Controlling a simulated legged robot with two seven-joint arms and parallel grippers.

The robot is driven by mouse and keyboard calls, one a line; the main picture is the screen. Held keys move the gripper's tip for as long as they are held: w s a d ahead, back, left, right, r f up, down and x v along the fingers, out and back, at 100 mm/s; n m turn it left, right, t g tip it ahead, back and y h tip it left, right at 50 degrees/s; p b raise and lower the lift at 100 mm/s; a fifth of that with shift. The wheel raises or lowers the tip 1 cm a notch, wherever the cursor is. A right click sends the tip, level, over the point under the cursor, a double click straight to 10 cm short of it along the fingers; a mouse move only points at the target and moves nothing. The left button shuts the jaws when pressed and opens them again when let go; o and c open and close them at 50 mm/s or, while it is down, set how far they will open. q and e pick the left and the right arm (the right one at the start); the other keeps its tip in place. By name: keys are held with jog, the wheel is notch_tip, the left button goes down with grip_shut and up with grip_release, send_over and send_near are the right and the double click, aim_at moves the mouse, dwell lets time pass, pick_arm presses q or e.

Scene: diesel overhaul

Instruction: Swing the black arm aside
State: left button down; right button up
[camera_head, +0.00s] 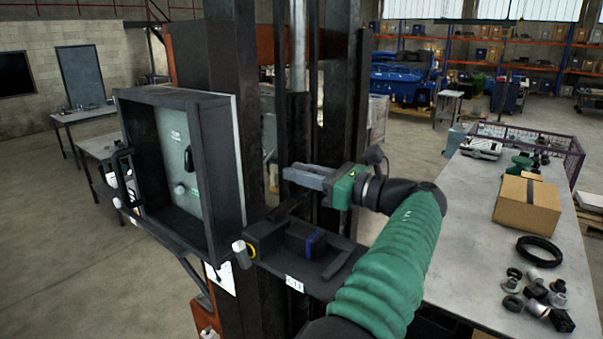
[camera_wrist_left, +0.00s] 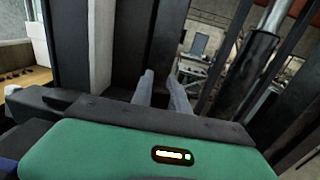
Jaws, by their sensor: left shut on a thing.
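My left gripper (camera_head: 300,176), with a green housing and grey fingers, is beside the black column in the head view. Its fingers also show in the left wrist view (camera_wrist_left: 162,90), a little apart with dark material between and behind them. They are shut on a dark part that I take to be the black arm (camera_head: 287,207), a dark bar slanting just below the fingers above the shelf. The exact contact is hard to make out against the dark column. My right gripper is not in view.
A black open-fronted box (camera_head: 222,160) with a grey-green panel is on the column at left. A black shelf (camera_head: 325,290) holding a block with a blue edge lies below my gripper. A workbench (camera_head: 470,245) at right carries a cardboard box (camera_head: 527,206) and loose parts. Open floor lies left.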

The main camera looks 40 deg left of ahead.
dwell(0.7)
pick_arm(q)
jog(key=shift+w+d+m+t+b, duration=0.15)
jog(key=shift+d+m+t+b, duration=0.5)
jog(key=shift+t+b, duration=0.35)
jog(key=shift+w, duration=0.1)
jog(key=c, duration=1.4)
grip_release()
jog(key=shift+a, duration=0.15)
jog(key=shift+o, duration=0.6)
jog(key=shift+w+a+f, duration=0.1)
jog(key=shift+a+f, duration=0.05)
jog(key=shift+a, duration=0.05)
